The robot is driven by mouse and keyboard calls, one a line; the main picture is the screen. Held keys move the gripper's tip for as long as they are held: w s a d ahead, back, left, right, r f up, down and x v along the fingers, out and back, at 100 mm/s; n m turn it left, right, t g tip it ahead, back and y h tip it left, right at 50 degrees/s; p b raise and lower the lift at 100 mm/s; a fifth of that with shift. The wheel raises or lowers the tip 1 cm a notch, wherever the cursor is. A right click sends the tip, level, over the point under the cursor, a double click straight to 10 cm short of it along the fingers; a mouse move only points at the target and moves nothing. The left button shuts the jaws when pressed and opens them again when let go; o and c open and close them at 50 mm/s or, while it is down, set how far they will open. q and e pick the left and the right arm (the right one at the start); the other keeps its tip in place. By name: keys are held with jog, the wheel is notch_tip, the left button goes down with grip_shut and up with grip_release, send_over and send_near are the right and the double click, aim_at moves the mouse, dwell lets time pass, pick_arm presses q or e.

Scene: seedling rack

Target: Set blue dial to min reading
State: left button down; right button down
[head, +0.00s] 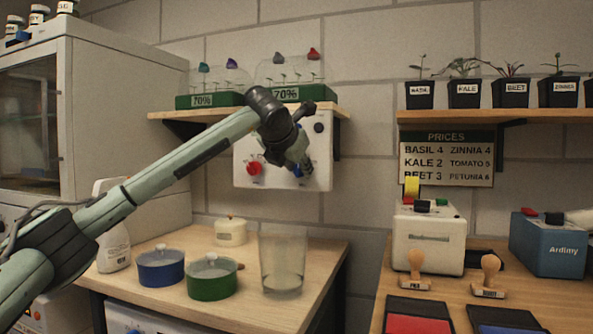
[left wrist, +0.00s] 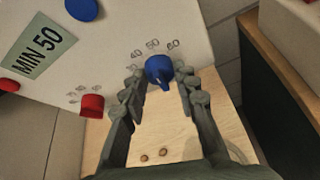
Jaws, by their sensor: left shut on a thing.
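The white dial panel (head: 240,150) hangs on the wall under the left shelf. My left gripper (head: 303,165) is in front of its right part. In the left wrist view my left gripper (left wrist: 159,85) is shut on the blue dial (left wrist: 158,70), with a finger on each side. The numbers 40, 50 and 60 are printed in an arc above this dial. Its ridge shows on the lower side; which number it marks I cannot tell. A green label (left wrist: 38,52) on the panel reads MIN 50. My right gripper is not in view.
Red dials (left wrist: 92,105) and another blue dial (left wrist: 83,9) sit on the panel nearby. Below stand a blue pot (head: 161,268), a green pot (head: 212,280) and a clear beaker (head: 283,262) on the wooden counter (head: 255,312). Domed seedling trays (head: 210,100) stand on the shelf above.

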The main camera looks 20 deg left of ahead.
pick_arm(q)
jog(key=shift+d+m+y+b, duration=0.15)
jog(key=shift+m+y+b, duration=0.2)
jog(key=shift+m+y, duration=0.35)
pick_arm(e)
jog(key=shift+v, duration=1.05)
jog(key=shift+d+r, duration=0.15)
pick_arm(q)
jog(key=c, duration=1.2)
grip_release()
jog(key=shift+o, duration=0.2)
jog(key=v, duration=1.2)
